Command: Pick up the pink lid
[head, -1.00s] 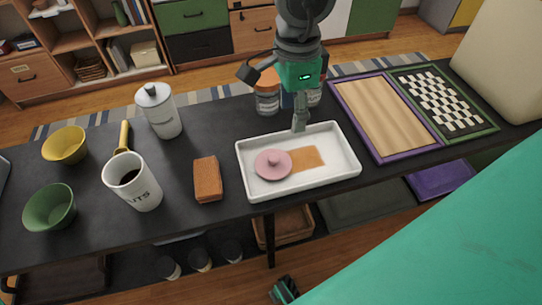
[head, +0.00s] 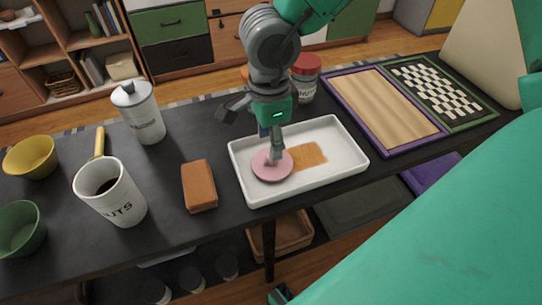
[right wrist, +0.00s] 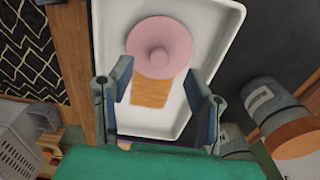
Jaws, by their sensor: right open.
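The pink lid (head: 271,169), a round disc with a small knob, lies in the left part of a white tray (head: 345,172) on the dark table. My right gripper (head: 274,153) is just above the lid in the head view, and its fingers partly hide the knob. In the right wrist view, the open gripper (right wrist: 158,90) has nothing between its fingers, and the lid (right wrist: 158,64) shows whole with its knob, beyond the fingertips. Whether the fingers touch the lid is unclear. My left gripper is not seen.
An orange-brown patch (head: 308,156) is beside the lid in the tray. An orange-brown block (head: 199,186), a white mug (head: 118,199) and a metal canister (head: 140,112) stand left. A red-lidded jar (head: 305,76) is behind the tray; a purple-framed board (head: 420,142) is right.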

